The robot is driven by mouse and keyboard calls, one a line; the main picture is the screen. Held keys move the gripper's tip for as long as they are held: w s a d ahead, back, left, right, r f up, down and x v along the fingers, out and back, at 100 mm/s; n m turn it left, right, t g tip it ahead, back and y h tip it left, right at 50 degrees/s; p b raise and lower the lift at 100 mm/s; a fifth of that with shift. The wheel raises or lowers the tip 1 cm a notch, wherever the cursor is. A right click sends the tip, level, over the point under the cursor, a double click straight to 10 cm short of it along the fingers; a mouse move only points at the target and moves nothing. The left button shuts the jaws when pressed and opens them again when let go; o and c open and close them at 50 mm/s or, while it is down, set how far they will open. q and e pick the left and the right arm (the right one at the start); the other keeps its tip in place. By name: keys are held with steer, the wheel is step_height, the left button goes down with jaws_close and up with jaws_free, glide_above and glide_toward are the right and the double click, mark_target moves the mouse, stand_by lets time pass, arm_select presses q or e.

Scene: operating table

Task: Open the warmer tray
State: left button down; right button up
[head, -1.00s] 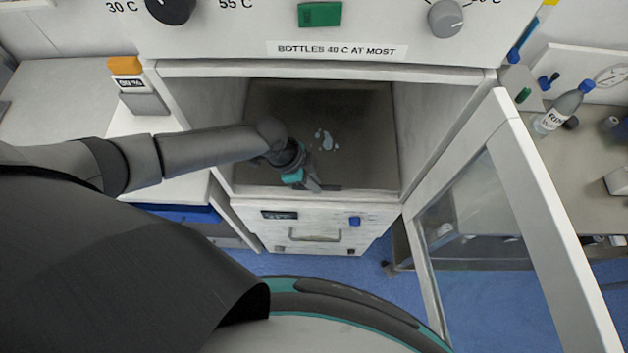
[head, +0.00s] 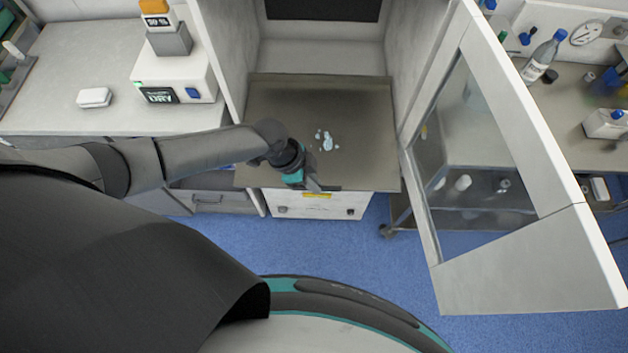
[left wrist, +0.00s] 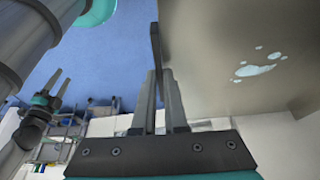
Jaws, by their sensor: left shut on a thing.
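The warmer tray (head: 362,120) is a flat grey-brown tray with a small pale wet patch on it. It sticks out of the front of the warmer cabinet (head: 222,45), whose glass door (head: 520,130) stands open at the right. My left gripper (head: 314,185) is shut on the tray's front edge. In the left wrist view, the fingers of my left gripper (left wrist: 160,95) close around a thin dark upright edge of the tray (left wrist: 215,50). My right gripper (left wrist: 58,88) shows small at the left of the wrist view, with its fingers apart and empty.
A counter with a white device (head: 175,75) lies to the left. To the right, a bench holds a clear bottle with a blue cap (head: 543,55). The open door fills much of the right side. Blue floor (head: 340,250) is clear below the tray.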

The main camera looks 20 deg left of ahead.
arm_select(q)
steer(key=shift+s, duration=0.15)
steer(key=c, duration=1)
jaws_free()
steer(key=shift+o, duration=0.2)
arm_select(e)
steer(key=shift+w+a, duration=0.1)
steer(key=shift+w, duration=0.25)
arm_select(q)
steer(key=shift+r, duration=0.1)
arm_select(e)
steer(key=shift+s+a, duration=0.1)
arm_select(q)
steer(key=shift+a+r, duration=0.1)
steer(key=shift+r, duration=0.1)
steer(key=p+v, duration=0.1)
steer(key=v, duration=1.3)
steer(key=shift+r, duration=0.25)
arm_select(e)
steer(key=shift+s+r, duration=0.15)
steer(key=shift+r, duration=0.5)
